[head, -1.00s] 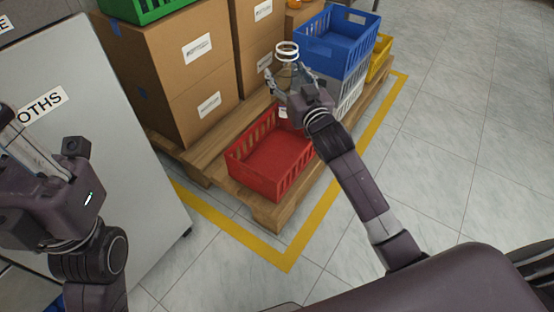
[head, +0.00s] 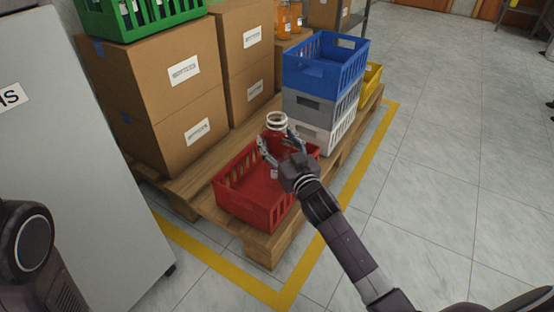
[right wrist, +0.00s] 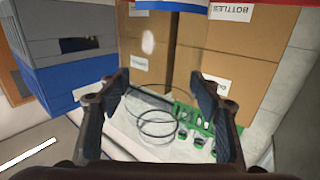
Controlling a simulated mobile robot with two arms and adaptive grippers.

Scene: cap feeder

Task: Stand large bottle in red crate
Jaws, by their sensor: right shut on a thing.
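The large bottle is clear glass or plastic with a pale rim (head: 277,119), and looks upright in the head view. My right gripper (head: 280,146) is shut on it, with one finger on each side. The bottle shows over the red crate (head: 246,214), and I cannot tell whether its base touches the crate floor. In the right wrist view the see-through bottle, with its ring outlines (right wrist: 157,124), is between the two fingers. The red crate stands on the pallet's near end and looks otherwise empty. My left gripper is out of view; only part of that arm shows.
Behind the red crate stand stacked white (head: 318,139), grey (head: 344,106) and blue (head: 312,83) crates, with a yellow crate (head: 372,76) beyond. Cardboard boxes (head: 165,110) line the pallet's left, topped by a green crate (head: 150,32). Floor to the right is clear.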

